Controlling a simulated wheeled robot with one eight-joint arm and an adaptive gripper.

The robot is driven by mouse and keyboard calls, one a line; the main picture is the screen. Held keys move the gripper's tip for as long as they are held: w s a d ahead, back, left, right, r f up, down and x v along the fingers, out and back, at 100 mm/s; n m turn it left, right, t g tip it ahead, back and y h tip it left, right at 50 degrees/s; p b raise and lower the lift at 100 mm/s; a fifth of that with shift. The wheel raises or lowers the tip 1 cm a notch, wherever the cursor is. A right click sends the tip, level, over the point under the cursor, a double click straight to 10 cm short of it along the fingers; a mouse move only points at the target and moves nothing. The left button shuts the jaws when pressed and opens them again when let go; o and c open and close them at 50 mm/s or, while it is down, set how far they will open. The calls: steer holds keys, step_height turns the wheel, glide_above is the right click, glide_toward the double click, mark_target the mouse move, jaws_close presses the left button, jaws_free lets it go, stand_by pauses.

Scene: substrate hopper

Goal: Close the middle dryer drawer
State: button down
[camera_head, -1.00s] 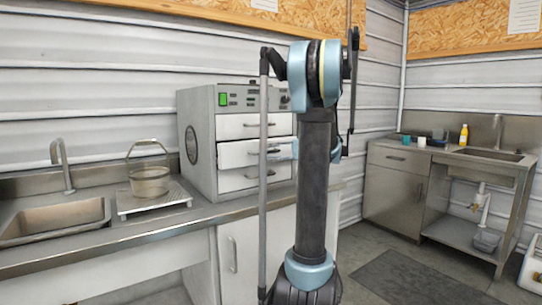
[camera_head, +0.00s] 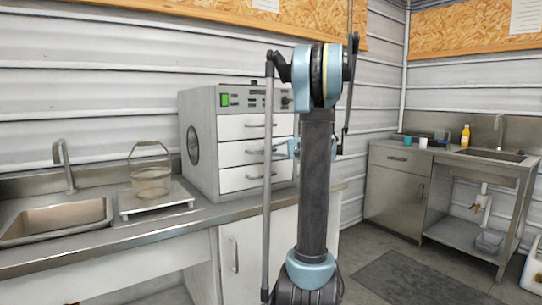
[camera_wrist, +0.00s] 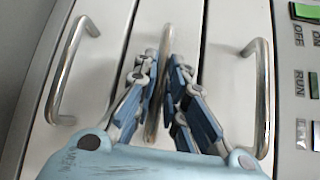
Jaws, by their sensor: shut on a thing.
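The dryer (camera_head: 199,140) is a pale grey box on the steel counter, with three white drawers stacked one above another. The middle dryer drawer (camera_head: 232,154) looks flush with the top drawer (camera_head: 232,128) and bottom drawer (camera_head: 232,180). In the wrist view my gripper (camera_wrist: 164,70) has its blue-grey fingers on either side of the middle drawer's metal handle (camera_wrist: 167,42) and is shut on it.
A control panel with a green button (camera_head: 225,99) is above the drawers.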

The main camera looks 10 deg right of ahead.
steer(key=shift+w, duration=0.1)
steer(key=c, duration=1.7)
jaws_free()
steer(key=shift+w, duration=0.1)
steer(key=shift+o, duration=0.2)
steer(key=v, duration=1.2)
steer(key=shift+a+f, duration=0.15)
